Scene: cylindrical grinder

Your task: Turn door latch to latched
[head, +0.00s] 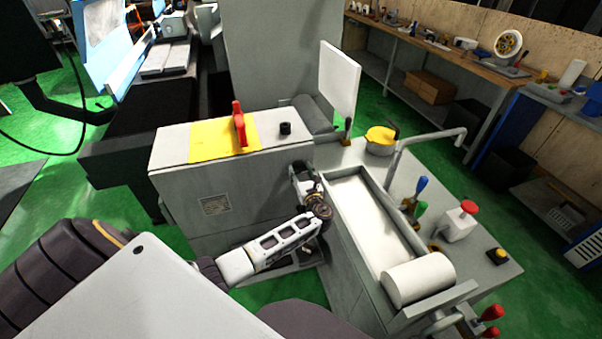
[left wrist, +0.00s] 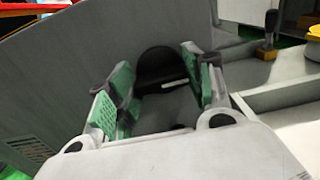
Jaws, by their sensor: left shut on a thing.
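The gripper is shut on this part. My right gripper is not in view.
A red handle (head: 239,125) on a yellow plate and a black knob (head: 285,128) stand on the cabinet top. Right of my gripper are a white trough (head: 368,215), a white cylinder (head: 418,278), blue and green levers (head: 420,196) and a bent grey pipe (head: 425,138).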

